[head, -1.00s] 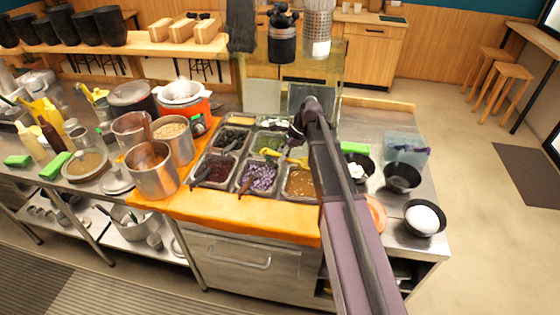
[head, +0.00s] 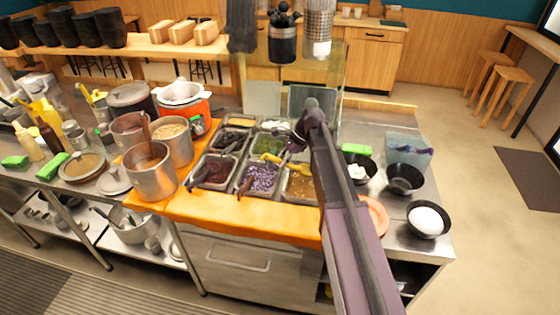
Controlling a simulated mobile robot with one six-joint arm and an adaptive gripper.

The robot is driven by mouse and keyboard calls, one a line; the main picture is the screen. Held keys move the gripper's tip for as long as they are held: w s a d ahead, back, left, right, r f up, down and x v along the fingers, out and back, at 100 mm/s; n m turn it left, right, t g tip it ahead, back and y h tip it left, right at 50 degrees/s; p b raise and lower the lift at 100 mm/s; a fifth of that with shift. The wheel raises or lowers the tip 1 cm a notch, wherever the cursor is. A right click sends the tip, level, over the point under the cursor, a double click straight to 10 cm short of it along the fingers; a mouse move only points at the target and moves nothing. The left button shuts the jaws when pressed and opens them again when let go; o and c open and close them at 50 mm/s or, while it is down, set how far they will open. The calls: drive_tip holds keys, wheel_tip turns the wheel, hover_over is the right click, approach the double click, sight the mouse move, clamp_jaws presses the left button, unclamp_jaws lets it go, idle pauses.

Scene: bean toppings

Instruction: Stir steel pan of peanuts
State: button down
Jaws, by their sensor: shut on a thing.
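A steel pan (head: 284,199) with brown contents, which look like the peanuts, sits at the front right of the group of pans set in the counter. My gripper (head: 299,140) is above the back of this pan, pointing away from the camera. It appears shut on the yellow utensil, but the jaws are small and partly hidden by my arm. My arm covers the right side of the pan, so I cannot tell how deep the utensil's end sits.
Other topping pans, one with purple bits (head: 261,177), adjoin on the left and behind. Steel pots (head: 151,180) stand further left. Black bowls (head: 404,178) and a clear bluish tub (head: 409,150) stand right of my arm. An orange strip (head: 225,211) edges the counter.

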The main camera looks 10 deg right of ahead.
drive_tip(key=shift+h, duration=0.8)
drive_tip(key=shift+s+a+f+b, duration=0.1)
drive_tip(key=shift+a+f+b, duration=0.1)
drive_tip(key=shift+f+b, duration=1.5)
drive_tip(key=shift+a+f+b, duration=0.2)
drive_tip(key=shift+f+b, duration=0.95)
drive_tip(key=shift+f, duration=1)
